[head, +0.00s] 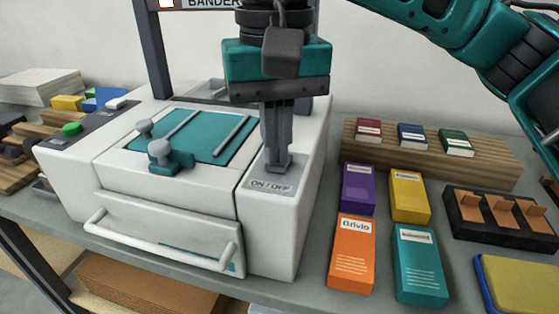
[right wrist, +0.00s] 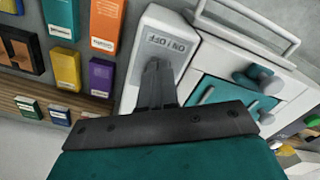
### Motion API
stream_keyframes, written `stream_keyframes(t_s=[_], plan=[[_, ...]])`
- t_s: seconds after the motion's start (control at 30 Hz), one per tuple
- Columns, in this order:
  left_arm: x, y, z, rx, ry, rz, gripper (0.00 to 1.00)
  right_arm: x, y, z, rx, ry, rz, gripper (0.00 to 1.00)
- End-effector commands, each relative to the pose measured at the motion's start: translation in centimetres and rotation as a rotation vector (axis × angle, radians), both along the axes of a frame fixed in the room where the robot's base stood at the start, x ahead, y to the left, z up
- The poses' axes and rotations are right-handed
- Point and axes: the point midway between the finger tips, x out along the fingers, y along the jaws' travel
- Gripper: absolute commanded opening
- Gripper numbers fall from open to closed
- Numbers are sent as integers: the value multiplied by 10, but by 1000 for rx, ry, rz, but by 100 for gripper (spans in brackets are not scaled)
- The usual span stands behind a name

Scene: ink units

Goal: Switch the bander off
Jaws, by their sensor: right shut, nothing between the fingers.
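The bander (head: 165,185) is a white machine with a teal top plate and a front handle, standing on the grey table. Its sign shows at the top of the head view. My right gripper (head: 278,168) is shut and empty, pointing down at the right part of the bander's top, just behind the ON/OFF label (head: 270,186). In the right wrist view the fingertips (right wrist: 158,64) are close to the label (right wrist: 170,42). The fingers hide the switch, and I cannot tell whether they touch it. A green button (head: 71,128) sits at the bander's left. My left gripper is not in view.
Orange (head: 352,252), teal (head: 420,264), purple (head: 358,188) and yellow (head: 409,196) boxes stand right of the bander. Behind them is a wooden rack (head: 490,170) with small boxes. A black holder (head: 500,220) and a yellow-blue tray (head: 520,283) lie farther right.

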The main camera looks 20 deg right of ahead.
Motion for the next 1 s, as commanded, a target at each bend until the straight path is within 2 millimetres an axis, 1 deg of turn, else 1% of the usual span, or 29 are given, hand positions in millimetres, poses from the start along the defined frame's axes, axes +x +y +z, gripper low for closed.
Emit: stream_keyframes(t_s=[0.03, 0.2, 0.37, 0.47, 0.9, 1.0], plan=[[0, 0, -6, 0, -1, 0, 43, 0, 0, -7, 0, 1, 0, 0], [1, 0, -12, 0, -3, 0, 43, 0, 0, -16, 0, 1, 0, 0], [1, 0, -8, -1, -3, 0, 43, -1, 0, -14, -3, 7, 1, 0], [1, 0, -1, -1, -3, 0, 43, -1, 0, -5, -3, 9, 2, 0], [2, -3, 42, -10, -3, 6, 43, 0, 0, 51, -1, 2, 0, 0], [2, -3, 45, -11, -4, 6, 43, 0, 0, 56, -1, 2, 0, 0]])
